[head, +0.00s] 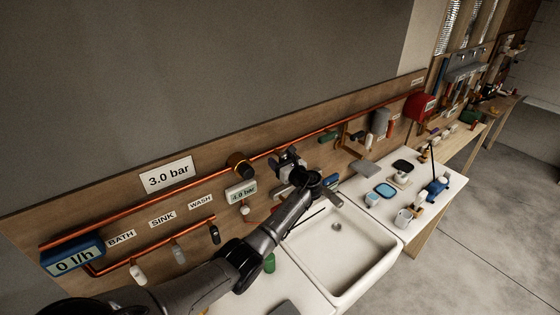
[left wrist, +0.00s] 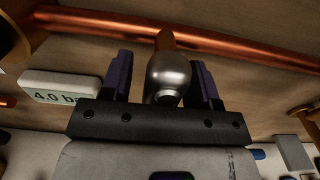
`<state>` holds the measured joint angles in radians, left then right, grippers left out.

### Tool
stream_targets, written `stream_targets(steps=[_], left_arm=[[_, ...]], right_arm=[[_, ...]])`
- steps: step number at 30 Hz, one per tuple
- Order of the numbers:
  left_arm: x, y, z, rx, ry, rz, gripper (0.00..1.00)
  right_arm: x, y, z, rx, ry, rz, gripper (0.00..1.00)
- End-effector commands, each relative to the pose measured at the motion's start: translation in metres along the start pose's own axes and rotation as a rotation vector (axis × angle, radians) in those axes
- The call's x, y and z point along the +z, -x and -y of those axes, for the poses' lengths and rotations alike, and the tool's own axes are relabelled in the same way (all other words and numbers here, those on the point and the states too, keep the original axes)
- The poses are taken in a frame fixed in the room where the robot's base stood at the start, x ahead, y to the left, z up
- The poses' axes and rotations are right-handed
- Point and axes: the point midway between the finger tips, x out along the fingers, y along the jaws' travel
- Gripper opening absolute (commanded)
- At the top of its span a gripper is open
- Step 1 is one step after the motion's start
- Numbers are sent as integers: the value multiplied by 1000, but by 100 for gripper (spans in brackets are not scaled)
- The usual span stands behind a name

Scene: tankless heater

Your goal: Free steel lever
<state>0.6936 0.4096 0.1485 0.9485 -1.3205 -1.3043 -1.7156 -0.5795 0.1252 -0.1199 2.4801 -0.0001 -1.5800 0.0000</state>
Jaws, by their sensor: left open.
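A rounded steel piece (left wrist: 168,75), which looks like the steel lever, hangs below the copper pipe in the left wrist view. A copper-coloured stem joins it to the pipe. My left gripper (left wrist: 162,62) is open, with one dark finger on each side of the steel piece. A gap shows on both sides, so the fingers look apart from it. In the head view my left gripper (head: 287,158) is up at the pipe on the wooden board, and it largely hides the lever. My right gripper is not in view.
The copper pipe (head: 215,176) runs along the wooden board. A 4.0 bar display (head: 241,193) is just left of my gripper. A white sink (head: 345,240) lies below my arm. The counter at right holds cups and a blue tray (head: 385,190).

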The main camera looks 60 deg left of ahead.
Motion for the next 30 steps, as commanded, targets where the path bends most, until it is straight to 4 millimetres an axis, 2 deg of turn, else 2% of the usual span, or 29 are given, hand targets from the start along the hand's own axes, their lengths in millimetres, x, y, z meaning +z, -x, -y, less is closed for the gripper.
stream_targets(steps=[6, 21, 30], left_arm=[[0, 0, 0, 0, 0, 0, 53], [0, 0, 0, 0, 0, 0, 6], [-2, 0, 1, 0, 52, 1, 6]], right_arm=[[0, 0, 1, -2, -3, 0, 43], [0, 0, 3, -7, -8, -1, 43], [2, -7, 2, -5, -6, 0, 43]])
